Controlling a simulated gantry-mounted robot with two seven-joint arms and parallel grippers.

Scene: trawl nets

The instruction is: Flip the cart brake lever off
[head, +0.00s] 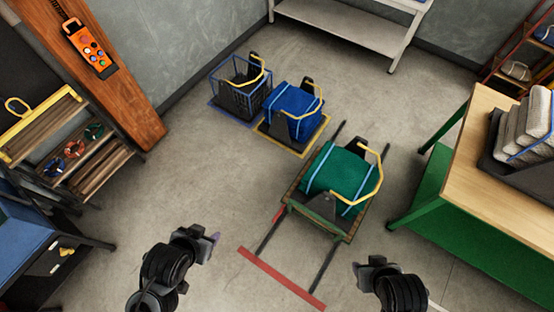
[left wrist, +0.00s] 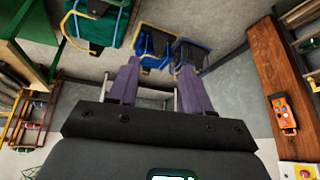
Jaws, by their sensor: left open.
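The cart (head: 292,200) is a low flat frame on two dark rails, with a green bundle (head: 335,172) tied with blue straps and a yellow bent handle (head: 378,185). A small red piece (head: 280,213) shows at the cart's near left corner; I cannot tell whether it is the brake lever. My left gripper (head: 213,240) is in front and left of the cart, apart from it. In the left wrist view its purple fingers (left wrist: 157,72) are spread and empty, and the green bundle (left wrist: 97,28) is at upper left. My right gripper (head: 358,271) is right of the rails; its jaws are unclear.
A red bar (head: 280,277) crosses the rails' near end. A blue bundle (head: 294,106) and a wire basket (head: 240,92) stand behind the cart. A green-framed workbench (head: 462,150) is at right, a wooden rack (head: 70,140) at left. The floor between is clear.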

